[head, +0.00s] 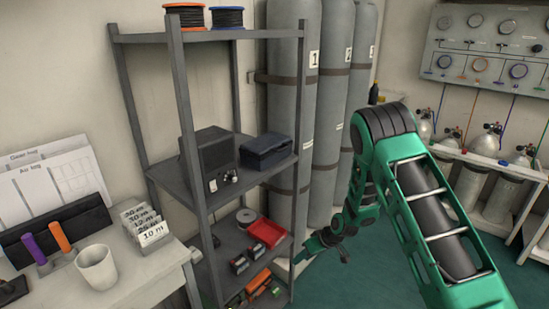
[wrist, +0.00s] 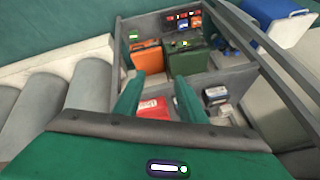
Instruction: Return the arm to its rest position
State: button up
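My green arm comes in from the lower right of the head view, bends at a dark joint and reaches down toward the shelf rack. My gripper (head: 318,243) is small there, in front of the rack's right side near the lower shelves. In the wrist view my gripper (wrist: 158,92) shows two green fingers standing apart, with nothing held between them. A red tray (wrist: 153,108) lies beyond the fingers on a shelf; it also shows in the head view (head: 266,231). The gap between gripper and tray is hard to judge.
The grey shelf rack (head: 182,95) holds a dark blue box (head: 267,151) and lower cases, including an orange case (wrist: 147,55) and a green case (wrist: 187,60). Tall grey cylinders (head: 327,110) stand behind my arm. A table with a white cup (head: 97,267) is left. Floor shows at right.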

jog(key=s+d+r+m+h, duration=0.25)
jog(key=s+d+r, duration=0.45)
jog(key=d+r, duration=0.5)
jog(key=s+d+r+m+h, duration=0.25)
jog(key=s+d+r, duration=0.45)
jog(key=d+r, duration=0.55)
jog(key=s+d+r+m+g, duration=0.1)
jog(key=s+r+m, duration=0.1)
jog(key=s, duration=0.7)
jog(key=s+d+r+m+g, duration=0.1)
jog(key=s+r, duration=0.4)
jog(key=s, duration=0.5)
jog(key=s+d+r+m+g, duration=0.1)
jog(key=s+d+r+m, duration=0.2)
jog(key=s, duration=0.7)
jog(key=shift+s+r+m, duration=0.2)
jog(key=shift+r+m, duration=0.4)
jog(key=shift+m, duration=0.1)
